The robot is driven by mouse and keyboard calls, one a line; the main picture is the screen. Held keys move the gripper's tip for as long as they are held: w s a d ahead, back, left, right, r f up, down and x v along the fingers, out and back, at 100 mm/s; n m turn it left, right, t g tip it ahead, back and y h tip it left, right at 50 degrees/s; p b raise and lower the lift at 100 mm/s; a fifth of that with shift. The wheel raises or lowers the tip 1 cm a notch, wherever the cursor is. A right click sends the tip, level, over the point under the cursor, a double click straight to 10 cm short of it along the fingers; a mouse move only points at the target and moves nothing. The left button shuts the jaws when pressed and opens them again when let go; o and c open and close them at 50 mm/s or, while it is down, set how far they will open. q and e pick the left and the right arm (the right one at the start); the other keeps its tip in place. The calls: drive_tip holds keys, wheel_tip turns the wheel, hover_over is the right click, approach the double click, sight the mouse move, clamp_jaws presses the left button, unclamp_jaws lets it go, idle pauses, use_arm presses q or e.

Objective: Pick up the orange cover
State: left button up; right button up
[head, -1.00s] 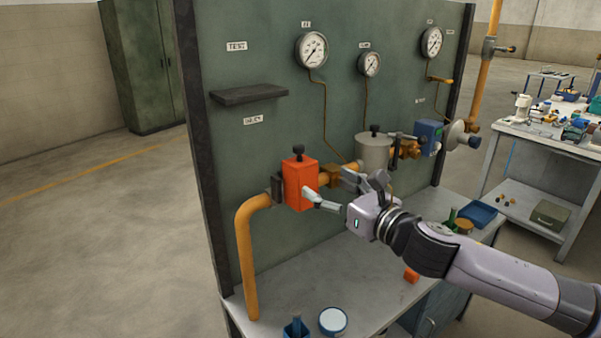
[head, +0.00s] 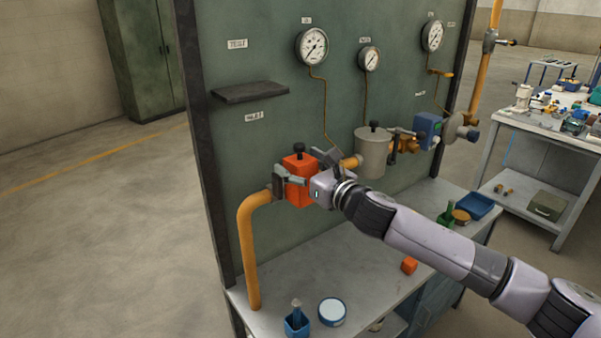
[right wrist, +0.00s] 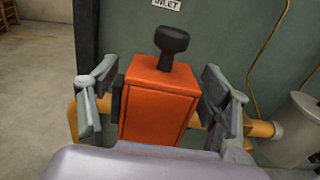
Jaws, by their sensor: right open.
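The orange cover (head: 299,178) is a box with a black knob on top, on the yellow pipe in front of the green panel. In the right wrist view the cover (right wrist: 158,97) stands upright between the fingers. My right gripper (head: 303,170) is open around it, one finger on each side. In the right wrist view there seems to be a small gap between the cover and the fingers of the gripper (right wrist: 162,100). The gripper body hides part of the cover's front in the head view. My left gripper is not in view.
The yellow pipe (head: 246,250) bends down to the bench (head: 270,290) on the left. A grey cylinder (head: 371,155) and a blue box (head: 429,130) stand along the pipe to the right. A dark shelf (head: 250,93) juts out above. A blue cup (head: 297,325) and a round tin (head: 332,312) are below.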

drive_tip(key=shift+d, duration=0.1)
drive_tip(key=shift+c, duration=0.6)
drive_tip(key=c, duration=1.2)
drive_tip(key=shift+c, duration=0.3)
drive_tip(key=shift+r, duration=0.15)
